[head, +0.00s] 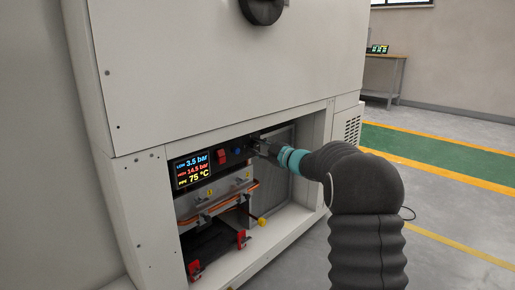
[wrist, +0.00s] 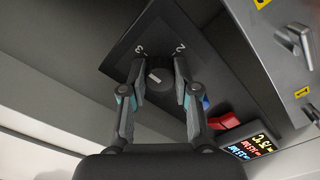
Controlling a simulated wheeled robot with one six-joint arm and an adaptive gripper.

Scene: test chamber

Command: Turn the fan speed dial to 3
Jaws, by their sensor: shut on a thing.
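The fan speed dial (wrist: 158,82) is a dark round knob with a short white mark, on a dark panel. In the wrist view the numerals 3 and 2 show beside it, 3 at upper left and 2 at upper right. The white mark tilts toward the upper left, roughly to the 3 side; its exact alignment is hard to tell. My gripper (wrist: 159,74) is shut on the dial, one finger on each side. In the head view my gripper (head: 260,147) reaches into the cabinet's recess and hides the dial. Other numerals are hidden.
A display (head: 192,169) reading pressures and 75 °C sits left of my gripper, with a red switch (head: 222,156) and a blue button (head: 237,151) between. Below are a metal bracket with orange tubing (head: 220,204) and red clamps (head: 241,239). The recess frame surrounds them.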

